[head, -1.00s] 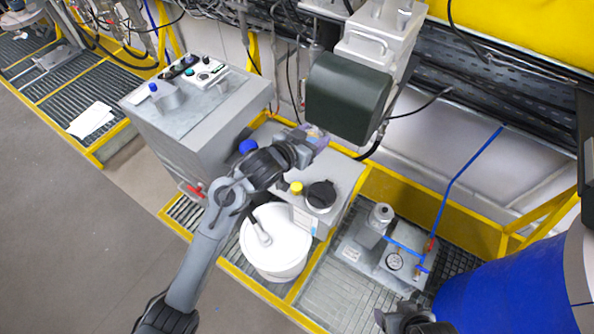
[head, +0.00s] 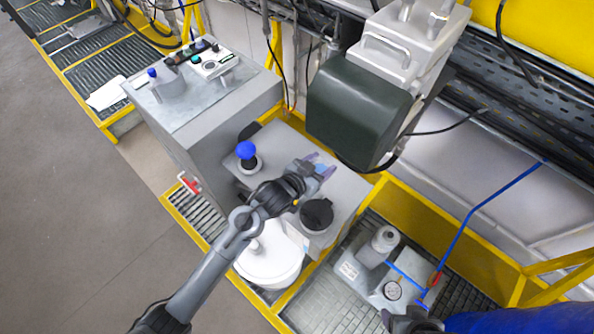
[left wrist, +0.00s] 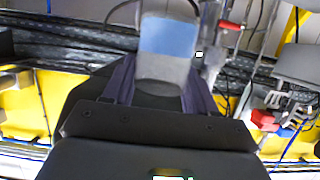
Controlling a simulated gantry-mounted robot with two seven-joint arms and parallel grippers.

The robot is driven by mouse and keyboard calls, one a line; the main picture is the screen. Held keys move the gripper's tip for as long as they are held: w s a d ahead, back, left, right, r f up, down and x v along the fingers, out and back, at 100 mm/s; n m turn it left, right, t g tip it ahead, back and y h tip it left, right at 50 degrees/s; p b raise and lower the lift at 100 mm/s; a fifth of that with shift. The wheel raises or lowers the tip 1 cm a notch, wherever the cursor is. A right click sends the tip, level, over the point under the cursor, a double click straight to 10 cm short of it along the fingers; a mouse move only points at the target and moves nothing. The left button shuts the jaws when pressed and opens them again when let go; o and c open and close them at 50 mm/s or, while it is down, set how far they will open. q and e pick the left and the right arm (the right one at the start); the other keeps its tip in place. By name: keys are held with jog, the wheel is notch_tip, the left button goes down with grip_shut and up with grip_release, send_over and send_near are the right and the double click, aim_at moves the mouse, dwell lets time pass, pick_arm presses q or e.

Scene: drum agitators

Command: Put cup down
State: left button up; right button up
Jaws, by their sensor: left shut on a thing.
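My left gripper (head: 316,166) is shut on the cup and holds it at the top of the grey cabinet (head: 345,187). In the left wrist view the cup (left wrist: 167,48) is a translucent grey vessel with a blue band, between the two dark fingers (left wrist: 155,85). In the head view only a small bluish part of the cup (head: 325,172) shows past the fingers. I cannot tell whether it touches the cabinet top. My right gripper (head: 412,322) is only partly in view at the bottom edge, and its jaws are unclear.
A dark green motor housing (head: 355,112) hangs just above and behind the left gripper. A black round cap (head: 317,214) and a blue knob (head: 247,151) stand on the cabinet. A white drum (head: 270,265) is below my left arm. A control console (head: 205,90) stands at left.

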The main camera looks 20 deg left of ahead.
pick_arm(q)
jog(key=shift+s+a+f, duration=0.35)
jog(key=shift+a+f, duration=1.45)
jog(key=shift+a, duration=0.05)
jog(key=shift+s+a+f, duration=0.3)
jog(key=shift+a+f, duration=1.55)
jog(key=shift+a, duration=0.05)
jog(key=shift+s+a+f, duration=0.35)
jog(key=shift+a+f, duration=1.45)
jog(key=shift+a, duration=0.05)
jog(key=shift+f, duration=0.15)
jog(key=o, duration=1.1)
